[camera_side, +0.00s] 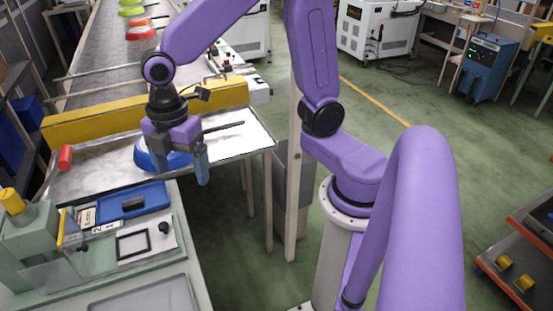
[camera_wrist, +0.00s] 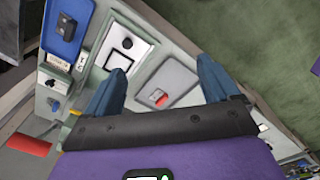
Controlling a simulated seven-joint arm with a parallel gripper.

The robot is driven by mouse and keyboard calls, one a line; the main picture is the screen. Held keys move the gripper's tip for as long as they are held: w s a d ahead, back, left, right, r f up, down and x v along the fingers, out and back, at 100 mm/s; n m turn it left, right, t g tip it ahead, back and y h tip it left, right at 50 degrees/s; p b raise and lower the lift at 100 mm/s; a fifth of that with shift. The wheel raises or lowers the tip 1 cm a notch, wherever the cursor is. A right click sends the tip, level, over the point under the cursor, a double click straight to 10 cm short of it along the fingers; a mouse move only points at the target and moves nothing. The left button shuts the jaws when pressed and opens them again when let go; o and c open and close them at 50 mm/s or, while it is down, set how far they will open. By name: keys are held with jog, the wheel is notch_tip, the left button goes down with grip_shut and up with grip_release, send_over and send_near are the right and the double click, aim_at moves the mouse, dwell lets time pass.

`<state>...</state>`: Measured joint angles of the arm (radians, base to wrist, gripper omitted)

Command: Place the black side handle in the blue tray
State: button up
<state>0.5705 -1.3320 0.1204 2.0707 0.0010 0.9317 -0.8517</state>
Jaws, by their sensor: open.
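The blue tray (camera_side: 156,190) lies on the green-grey bench at the left, and it also shows at the upper left of the wrist view (camera_wrist: 72,10). A small dark piece, which looks like the black side handle (camera_side: 132,203), lies inside the tray; in the wrist view it is a dark block (camera_wrist: 65,27). My gripper (camera_side: 180,173) is above and to the right of the tray in the side view, fingers pointing down. In the wrist view my gripper (camera_wrist: 160,78) has its fingers wide apart, with nothing between them.
A blue pan (camera_side: 144,156) with a long black handle (camera_side: 223,127) sits on the metal table behind my gripper. A black knob (camera_side: 163,228) and a black square frame (camera_side: 133,245) are on the bench. A grey shallow tray (camera_side: 145,297) is at the front. Coloured pans line the conveyor.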

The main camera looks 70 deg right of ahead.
jog(key=s+d+m, duration=0.3)
jog(key=s+d, duration=0.1)
jog(key=s, duration=0.4)
jog(key=s+d+m, duration=0.2)
jog(key=s+d, duration=0.2)
jog(key=s, duration=0.4)
jog(key=shift+s+m, duration=0.3)
jog(key=shift+m, duration=0.1)
